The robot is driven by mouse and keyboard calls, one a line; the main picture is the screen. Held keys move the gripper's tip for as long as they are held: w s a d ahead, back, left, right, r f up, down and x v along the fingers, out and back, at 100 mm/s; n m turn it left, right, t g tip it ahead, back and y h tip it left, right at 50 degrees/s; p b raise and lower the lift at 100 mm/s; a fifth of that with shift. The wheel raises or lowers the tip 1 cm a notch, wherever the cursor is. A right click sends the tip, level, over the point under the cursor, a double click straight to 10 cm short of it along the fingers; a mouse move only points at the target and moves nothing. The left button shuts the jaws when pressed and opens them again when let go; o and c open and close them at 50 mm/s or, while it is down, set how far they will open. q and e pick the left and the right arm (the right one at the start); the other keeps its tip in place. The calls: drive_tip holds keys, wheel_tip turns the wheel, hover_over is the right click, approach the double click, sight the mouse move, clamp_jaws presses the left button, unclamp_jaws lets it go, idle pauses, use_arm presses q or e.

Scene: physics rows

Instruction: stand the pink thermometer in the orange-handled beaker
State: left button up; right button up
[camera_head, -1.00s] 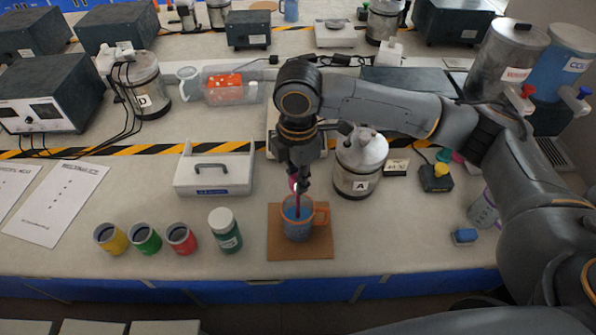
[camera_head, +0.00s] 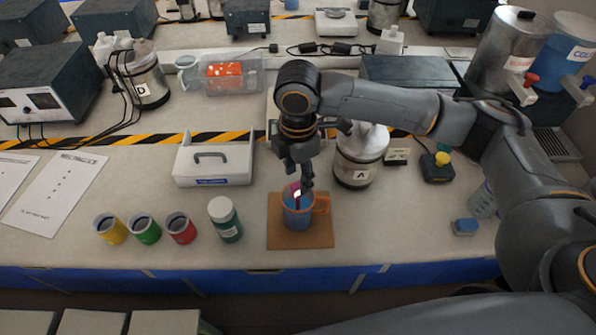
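My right gripper (camera_head: 300,180) is just above the beaker, pointing down. Its fingers look spread around the thermometer's top, which shows between and below them. My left gripper is not in view.
A green-labelled white-capped bottle (camera_head: 225,220) stands left of the mat, with yellow, green and red cups (camera_head: 181,228) further left. Jar A (camera_head: 355,160) stands close behind the beaker. A white caddy (camera_head: 213,163) is behind left. The bench front is clear.

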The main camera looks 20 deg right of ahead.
drive_tip(key=shift+r, duration=0.1)
wheel_tip(320, 180, up, 12)
idle(0.5)
